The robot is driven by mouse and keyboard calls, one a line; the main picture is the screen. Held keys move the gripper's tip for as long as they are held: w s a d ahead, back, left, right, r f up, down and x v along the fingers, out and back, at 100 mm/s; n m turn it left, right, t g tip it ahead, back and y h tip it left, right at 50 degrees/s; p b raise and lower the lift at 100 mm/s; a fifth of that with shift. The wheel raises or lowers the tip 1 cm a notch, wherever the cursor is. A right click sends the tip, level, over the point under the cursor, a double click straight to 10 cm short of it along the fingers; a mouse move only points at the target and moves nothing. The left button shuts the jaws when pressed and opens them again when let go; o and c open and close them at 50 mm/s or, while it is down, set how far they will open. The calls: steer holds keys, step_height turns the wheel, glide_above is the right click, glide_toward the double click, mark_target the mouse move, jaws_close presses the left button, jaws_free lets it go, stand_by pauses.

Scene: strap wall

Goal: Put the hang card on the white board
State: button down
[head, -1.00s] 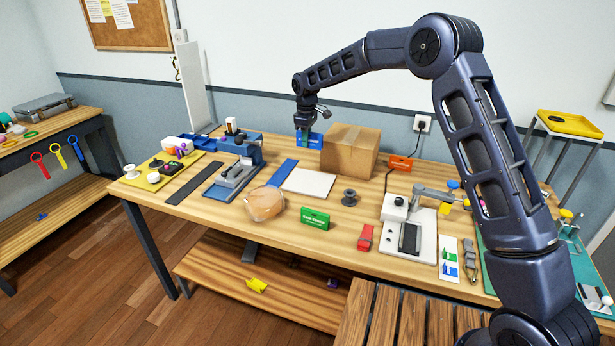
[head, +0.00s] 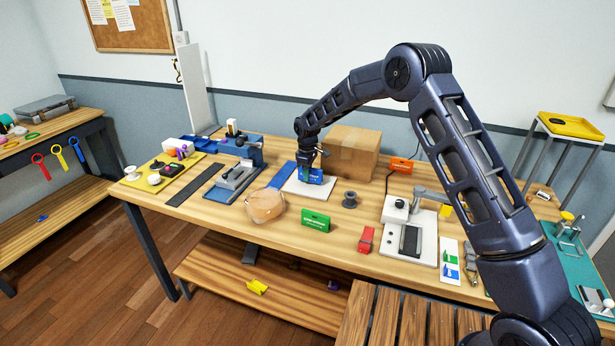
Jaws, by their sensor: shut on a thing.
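The white board (head: 297,188) is a flat pale square lying on the workbench, left of the cardboard box. The hang card (head: 316,177) is blue and upright, over the back right part of the board. My gripper (head: 307,170) points down and is shut on the card. The card's lower edge is at or just above the board; I cannot tell whether it touches. The card and my gripper hide part of the board's far side.
A cardboard box (head: 352,153) stands close behind and right of the card. A blue strip (head: 281,176) lies left of the board. A wrapped round bundle (head: 265,205), a green card (head: 316,220) and a dark spool (head: 350,199) are in front.

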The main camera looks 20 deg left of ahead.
steer(key=shift+f, duration=0.5)
steer(key=c, duration=1.3)
jaws_free()
steer(key=shift+f, duration=0.1)
step_height(320, 180, up, 12)
steer(key=shift+r, duration=0.1)
